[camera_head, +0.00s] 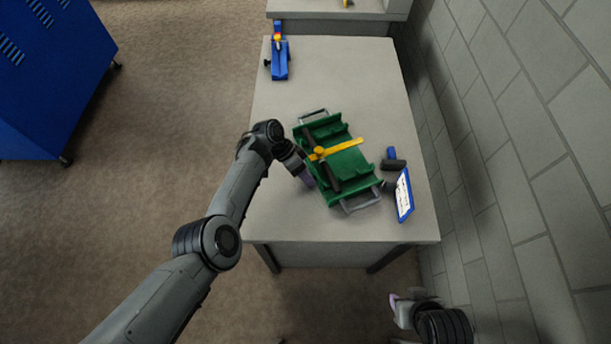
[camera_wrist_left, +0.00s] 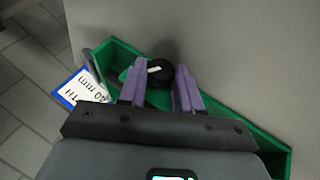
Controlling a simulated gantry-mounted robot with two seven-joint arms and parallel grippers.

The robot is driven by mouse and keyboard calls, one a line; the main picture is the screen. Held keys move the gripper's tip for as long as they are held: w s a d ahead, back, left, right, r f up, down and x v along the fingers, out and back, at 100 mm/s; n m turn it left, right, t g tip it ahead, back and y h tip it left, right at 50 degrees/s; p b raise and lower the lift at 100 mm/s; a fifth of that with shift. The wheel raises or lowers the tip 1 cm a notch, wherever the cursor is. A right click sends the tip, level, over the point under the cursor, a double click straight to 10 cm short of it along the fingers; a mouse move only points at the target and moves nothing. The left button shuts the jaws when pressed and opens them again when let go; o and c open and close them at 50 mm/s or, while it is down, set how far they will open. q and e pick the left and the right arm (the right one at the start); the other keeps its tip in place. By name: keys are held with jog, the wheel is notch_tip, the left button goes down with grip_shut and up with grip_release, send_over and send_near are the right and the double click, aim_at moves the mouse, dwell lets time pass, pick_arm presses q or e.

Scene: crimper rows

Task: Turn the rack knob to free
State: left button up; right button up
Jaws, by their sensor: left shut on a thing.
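A green rack (camera_head: 352,178) with grey handles at both ends sits on the table, with a yellow bar (camera_head: 343,147) and a dark bar across it. The black rack knob (camera_wrist_left: 160,72), with a white mark on its face, shows at the green rack's side in the left wrist view. My left gripper (camera_head: 304,178) is at the rack's left side. Its purple fingers (camera_wrist_left: 160,86) are shut on the knob, one on each side. The head view hides the knob. My right gripper (camera_head: 400,309) is low at the right, away from the table, its fingers mostly hidden.
A blue-framed white card (camera_head: 404,195) stands at the rack's right, near a blue and black object (camera_head: 393,159). A blue tool (camera_head: 279,58) is at the table's far left. The table (camera_head: 340,80) is clear between. A block wall (camera_head: 520,140) runs along the right.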

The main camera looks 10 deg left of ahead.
pick_arm(q)
jog(key=o, duration=1)
jog(key=shift+s+f, duration=0.1)
jog(key=shift+f, duration=0.05)
jog(key=shift+o, duration=0.2)
jog(key=shift+a+r+p, duration=0.3)
jog(key=shift+r, duration=0.25)
jog(key=p+v, duration=0.3)
jog(key=v, duration=0.6)
jog(key=shift+a+r, duration=0.2)
jog(key=shift+r, duration=0.1)
